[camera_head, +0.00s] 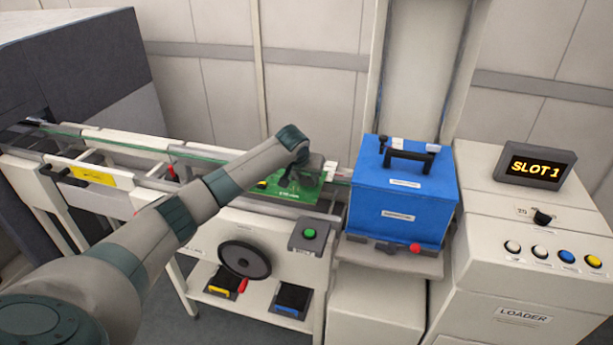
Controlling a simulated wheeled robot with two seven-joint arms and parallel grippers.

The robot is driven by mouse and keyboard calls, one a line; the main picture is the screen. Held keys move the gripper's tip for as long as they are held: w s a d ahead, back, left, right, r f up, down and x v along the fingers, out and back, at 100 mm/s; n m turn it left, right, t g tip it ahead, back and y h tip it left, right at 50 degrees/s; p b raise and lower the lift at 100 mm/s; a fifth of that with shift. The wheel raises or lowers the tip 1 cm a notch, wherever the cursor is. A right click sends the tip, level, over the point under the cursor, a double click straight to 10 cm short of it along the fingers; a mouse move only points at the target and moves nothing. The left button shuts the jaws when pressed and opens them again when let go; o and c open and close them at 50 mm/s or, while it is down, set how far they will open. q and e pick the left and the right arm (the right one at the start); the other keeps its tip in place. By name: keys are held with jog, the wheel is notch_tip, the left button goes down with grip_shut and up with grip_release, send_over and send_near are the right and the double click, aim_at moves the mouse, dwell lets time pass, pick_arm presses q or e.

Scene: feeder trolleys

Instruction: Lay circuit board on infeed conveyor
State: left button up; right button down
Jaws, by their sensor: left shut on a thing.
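The green circuit board (318,192) is at the right end of the infeed conveyor (222,155), beside the blue box. My left gripper (292,186) is shut on the circuit board, with its wrist above the board. The board looks roughly level and lies over the conveyor's end; I cannot tell whether it touches the rails. The fingertips are partly hidden by the wrist and the board. My left arm comes in from the lower left and covers part of the conveyor's front. My right gripper is not in view.
A blue box (398,210) with a black handle stands right of the board. The white loader cabinet (522,285) carries a SLOT 1 display (535,169) and several buttons. A black handwheel (246,259) and a green button (309,233) are on the front below the board.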

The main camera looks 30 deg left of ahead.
aim_at(307, 184)
pick_arm(q)
jog(key=shift+f, duration=0.15)
jog(key=shift+f, duration=0.7)
jog(key=shift+f, duration=0.6)
dwell(0.5)
jog(key=o, duration=1.4)
jog(key=shift+o, duration=0.2)
jog(key=shift+f, duration=0.1)
jog(key=shift+s, duration=0.1)
jog(key=b+v, duration=0.4)
jog(key=v, duration=1.3)
jog(key=shift+r, duration=0.25)
jog(key=shift+d+f, duration=0.1)
jog(key=shift+d, duration=0.05)
